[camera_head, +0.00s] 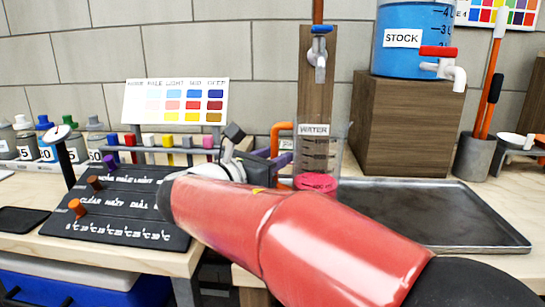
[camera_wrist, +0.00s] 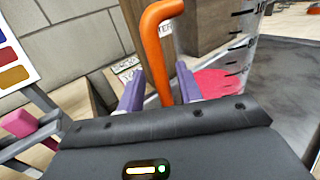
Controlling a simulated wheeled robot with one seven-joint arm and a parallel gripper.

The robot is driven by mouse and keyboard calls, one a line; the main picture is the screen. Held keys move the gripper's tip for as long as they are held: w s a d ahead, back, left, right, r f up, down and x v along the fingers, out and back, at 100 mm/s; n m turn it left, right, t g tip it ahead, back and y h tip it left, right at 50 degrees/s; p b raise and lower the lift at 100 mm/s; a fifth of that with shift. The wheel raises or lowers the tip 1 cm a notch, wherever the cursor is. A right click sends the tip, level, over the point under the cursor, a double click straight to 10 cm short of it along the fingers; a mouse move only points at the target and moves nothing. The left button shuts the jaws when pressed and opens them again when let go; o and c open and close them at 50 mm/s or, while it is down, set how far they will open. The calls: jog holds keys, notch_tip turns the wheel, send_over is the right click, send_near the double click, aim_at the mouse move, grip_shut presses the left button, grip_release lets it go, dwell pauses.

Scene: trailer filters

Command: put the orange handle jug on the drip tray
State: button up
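The clear jug (camera_head: 320,160) with dark graduation marks stands upright below the water tap, with pink-red liquid in its bottom. Its orange handle (camera_head: 283,128) faces left. The wrist view shows the handle (camera_wrist: 160,45) and part of the jug wall (camera_wrist: 238,50). My gripper (camera_wrist: 160,88) has its two purple fingers on either side of the lower handle, with small gaps showing, so it looks open around it. The dark metal drip tray (camera_head: 440,215) lies to the right; my red arm hides its near left part and the jug's foot. I cannot tell whether the jug overlaps the tray.
A tap (camera_head: 319,55) on a wooden post hangs above the jug. A wooden block (camera_head: 408,125) carrying the blue stock tank (camera_head: 405,50) stands behind the tray. A dark control panel (camera_head: 120,205) and a rack of coloured pieces are at left. The visible tray surface is empty.

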jog(key=shift+r, duration=0.3)
jog(key=v, duration=1.2)
jog(key=shift+s+f, duration=0.15)
